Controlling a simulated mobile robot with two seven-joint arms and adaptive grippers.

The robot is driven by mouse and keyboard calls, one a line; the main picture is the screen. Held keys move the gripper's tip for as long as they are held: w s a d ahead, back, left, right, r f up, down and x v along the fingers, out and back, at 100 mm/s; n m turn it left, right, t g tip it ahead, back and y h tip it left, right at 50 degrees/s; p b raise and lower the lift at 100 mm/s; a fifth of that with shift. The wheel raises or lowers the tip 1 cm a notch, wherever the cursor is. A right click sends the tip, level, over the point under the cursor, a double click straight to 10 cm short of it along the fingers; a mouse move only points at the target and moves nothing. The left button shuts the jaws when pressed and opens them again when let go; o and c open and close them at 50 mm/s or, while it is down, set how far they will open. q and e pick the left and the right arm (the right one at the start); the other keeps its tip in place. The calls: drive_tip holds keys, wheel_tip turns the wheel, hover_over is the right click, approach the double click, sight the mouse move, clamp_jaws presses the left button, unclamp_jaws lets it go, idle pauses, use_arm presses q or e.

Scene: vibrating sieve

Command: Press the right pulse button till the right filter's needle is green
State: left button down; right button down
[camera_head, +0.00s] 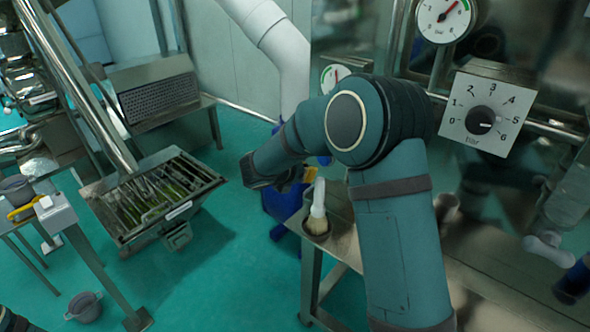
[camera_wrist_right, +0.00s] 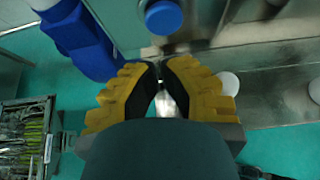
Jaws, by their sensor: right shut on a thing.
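A round white gauge (camera_head: 446,18) at the top right of the head view has a green band and a red needle pointing up and right. I cannot tell whether the needle lies inside the band. A second gauge (camera_head: 334,77) is partly hidden behind my right arm. My right gripper is mostly hidden by the arm in the head view. In the right wrist view my right gripper (camera_wrist_right: 160,68) has its yellow fingers shut, with a pale blurred thing (camera_wrist_right: 166,104) between them. A blue round cap (camera_wrist_right: 163,17) is just beyond the tips. No pulse button is clearly recognisable.
A square bar dial (camera_head: 484,120) with a black knob stands right of my arm. A white-handled brush (camera_head: 318,207) stands at the bench corner. A metal tray with green contents (camera_head: 118,238) is at left. The teal floor between is open.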

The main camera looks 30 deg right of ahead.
sight(320, 160)
drive_tip(key=d, duration=0.1)
drive_tip(key=w+d, duration=0.1)
drive_tip(key=d, duration=0.1)
drive_tip(key=shift+w+d, duration=0.25)
drive_tip(key=shift+d+r, duration=0.1)
drive_tip(key=shift+w+d, duration=0.3)
drive_tip(key=shift+d, duration=0.45)
drive_tip(key=shift+r, duration=0.1)
drive_tip(key=shift+d, duration=0.1)
